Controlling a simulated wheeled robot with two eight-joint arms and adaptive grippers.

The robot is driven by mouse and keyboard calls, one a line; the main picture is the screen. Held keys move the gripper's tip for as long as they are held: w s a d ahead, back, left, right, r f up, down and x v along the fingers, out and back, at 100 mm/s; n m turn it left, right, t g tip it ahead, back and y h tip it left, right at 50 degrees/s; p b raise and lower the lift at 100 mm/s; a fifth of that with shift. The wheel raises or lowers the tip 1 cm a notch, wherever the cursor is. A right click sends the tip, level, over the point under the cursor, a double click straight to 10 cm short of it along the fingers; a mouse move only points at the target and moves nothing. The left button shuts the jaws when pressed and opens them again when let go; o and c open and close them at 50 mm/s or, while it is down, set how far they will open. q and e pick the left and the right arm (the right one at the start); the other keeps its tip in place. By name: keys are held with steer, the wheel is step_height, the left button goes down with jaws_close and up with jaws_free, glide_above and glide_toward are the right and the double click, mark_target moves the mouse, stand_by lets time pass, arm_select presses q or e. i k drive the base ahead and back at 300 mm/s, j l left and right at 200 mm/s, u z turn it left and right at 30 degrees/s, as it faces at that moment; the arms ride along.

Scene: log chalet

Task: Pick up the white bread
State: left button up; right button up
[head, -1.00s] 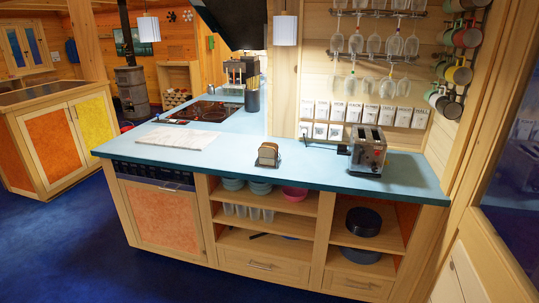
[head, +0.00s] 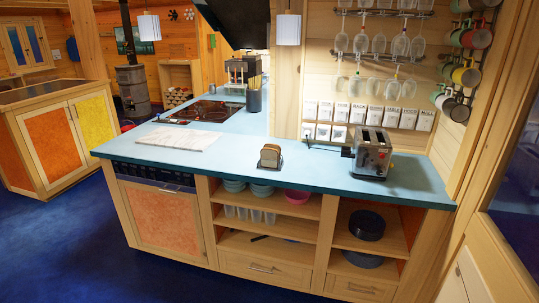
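What looks like slices of bread (head: 270,155) stand upright in a small dark rack on the blue countertop (head: 225,174), near its front edge. The slice facing me has a brown crust and a tan face. I cannot tell whether a whiter slice is among them. Neither of my grippers is in view.
A metal toaster (head: 372,154) stands to the right of the bread, and a pale marble board (head: 181,137) lies to the left. The counter between the bread and the board is clear. Open shelves with bowls (head: 297,196) are below. Blue floor (head: 75,248) is free in front.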

mark_target(268, 153)
steer(key=l, duration=0.15)
steer(key=j, duration=0.15)
steer(key=i+z, duration=0.1)
steer(key=i, duration=0.65)
steer(key=i+j+z, duration=0.15)
steer(key=i, duration=0.6)
